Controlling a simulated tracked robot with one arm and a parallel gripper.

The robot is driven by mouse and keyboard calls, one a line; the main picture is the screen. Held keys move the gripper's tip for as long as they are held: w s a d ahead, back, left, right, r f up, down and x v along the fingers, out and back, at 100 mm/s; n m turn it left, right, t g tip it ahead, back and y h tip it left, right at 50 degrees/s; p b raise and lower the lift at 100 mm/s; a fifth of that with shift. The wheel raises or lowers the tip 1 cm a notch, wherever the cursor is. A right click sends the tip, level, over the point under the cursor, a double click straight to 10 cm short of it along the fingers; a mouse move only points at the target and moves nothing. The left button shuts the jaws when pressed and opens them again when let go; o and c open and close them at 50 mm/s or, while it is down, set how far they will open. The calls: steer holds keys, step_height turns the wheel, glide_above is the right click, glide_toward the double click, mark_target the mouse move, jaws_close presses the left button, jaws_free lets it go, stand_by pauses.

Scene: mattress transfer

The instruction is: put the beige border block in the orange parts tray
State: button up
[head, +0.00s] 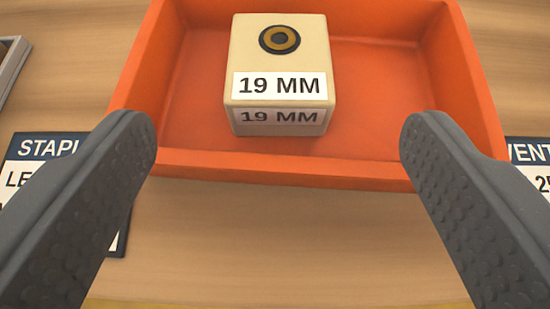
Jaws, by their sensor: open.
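A beige block (278,72) sits upright inside the orange tray (270,168), on its floor a little left of the middle. The block has a black and gold ring on top and white "19 MM" labels on its top and front. My gripper (278,140) is open and empty, with its two dark grey textured fingers wide apart at the left and right. The fingertips are at the tray's near rim in the picture, apart from the block. I cannot tell how high they are above the rim. The tray's far edge is cut off at the top.
A blue and white card (45,148) lies partly behind the left finger, and another card (532,152) is at the right edge. A grey-rimmed container (12,62) shows at the far left. The wooden surface (275,245) in front of the tray is clear.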

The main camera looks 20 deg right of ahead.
steer(key=shift+s+a+r, duration=0.1)
steer(key=shift+s+r, duration=0.15)
steer(key=shift+s, duration=0.2)
steer(key=a+r+n+t+y, duration=0.1)
steer(key=a+r, duration=0.4)
steer(key=r, duration=0.8)
steer(key=a+r+n+t+y, duration=0.1)
steer(key=a+r, duration=0.3)
steer(key=r, duration=0.9)
steer(key=s+a+r, duration=0.4)
steer(key=s+r, duration=0.2)
steer(key=r, duration=0.4)
steer(key=s+a+r+n+t+y, duration=0.1)
steer(key=s+a+r, duration=0.3)
steer(key=r, duration=0.5)
steer(key=shift+s+r+t, duration=0.3)
steer(key=shift+s+r, duration=0.1)
steer(key=shift+s, duration=0.55)
